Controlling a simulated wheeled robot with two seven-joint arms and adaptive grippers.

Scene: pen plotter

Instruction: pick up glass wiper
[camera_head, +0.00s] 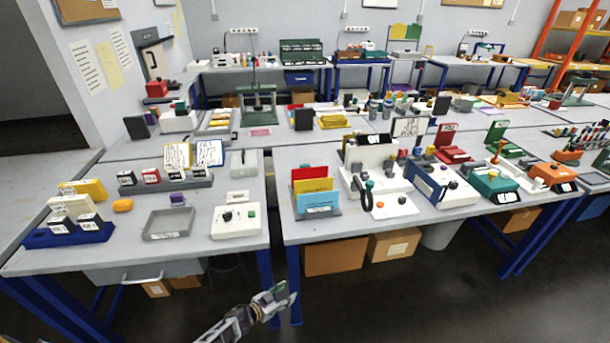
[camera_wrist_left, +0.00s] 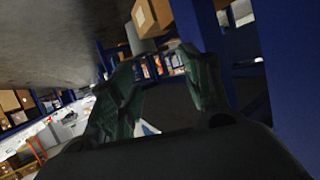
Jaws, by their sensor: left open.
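I cannot pick out a glass wiper for certain in either view. A dark teal curved handle (camera_head: 367,194) stands at the front of the right-hand table, but I cannot tell what it belongs to. My left gripper (camera_head: 284,295) is low in front of the tables, below the tabletop level in the picture, near a blue table leg. In the left wrist view its two green fingers (camera_wrist_left: 158,58) are spread apart with nothing between them. My right gripper is not in view.
The left table holds a grey tray (camera_head: 170,223), a white button box (camera_head: 236,221) and a blue holder (camera_head: 68,234). The right table (camera_head: 335,232) holds a file rack (camera_head: 316,192) and several devices. Blue legs and cardboard boxes (camera_head: 335,257) stand below.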

